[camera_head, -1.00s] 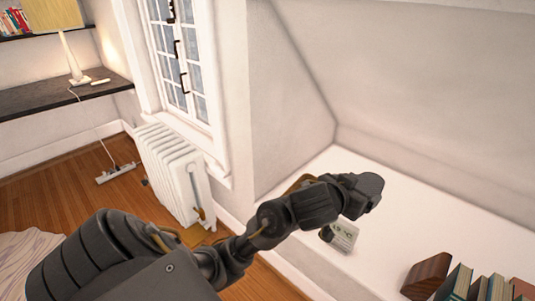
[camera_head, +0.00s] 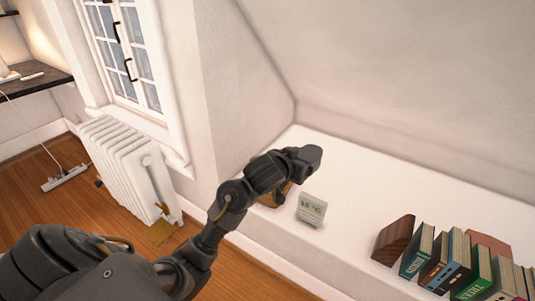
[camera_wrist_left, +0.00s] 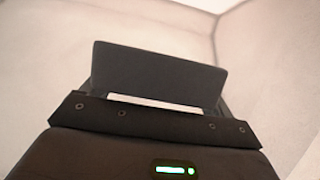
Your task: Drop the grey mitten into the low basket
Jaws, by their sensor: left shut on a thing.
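My left gripper (camera_head: 308,157) is at the end of my arm, above the white ledge in the head view. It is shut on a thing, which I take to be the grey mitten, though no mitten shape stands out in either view. In the left wrist view a dark grey flat plate fills the middle above my gripper's body, and I cannot tell whether any of it is cloth. A brown thing (camera_head: 275,196) on the ledge is mostly hidden behind my arm; it may be the low basket, but I cannot tell. My right gripper is not in view.
A small grey display (camera_head: 311,210) stands on the white ledge (camera_head: 345,195) right of the brown thing. A wooden bookend (camera_head: 393,240) and several books (camera_head: 455,262) stand farther right. A white radiator (camera_head: 125,165) is below the window at left. The ledge's back is clear.

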